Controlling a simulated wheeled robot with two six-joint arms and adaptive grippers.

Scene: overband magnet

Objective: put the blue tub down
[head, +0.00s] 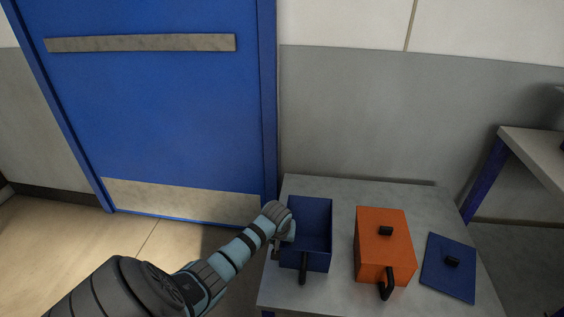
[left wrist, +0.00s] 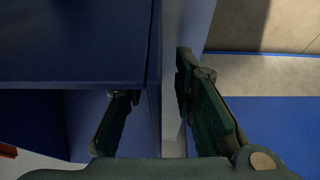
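The blue tub (head: 318,262) is an open box with a dark handle at its front. It appears to rest upright on the left part of the grey table. My left gripper (head: 287,222) is at the tub's left wall; its fingertips are hard to make out in the head view. In the left wrist view, the two fingers (left wrist: 158,85) stand apart on either side of the tub's blue wall (left wrist: 154,60), with a visible gap between the wall and the right-hand finger. My right gripper is not in view.
An orange lidded box (head: 369,228) with dark handles stands right of the tub. A blue lid (head: 437,280) with a dark knob lies farther right. The grey table (head: 340,188) has narrow free strips around them. A blue door (head: 170,120) and another table (head: 545,145) stand beyond.

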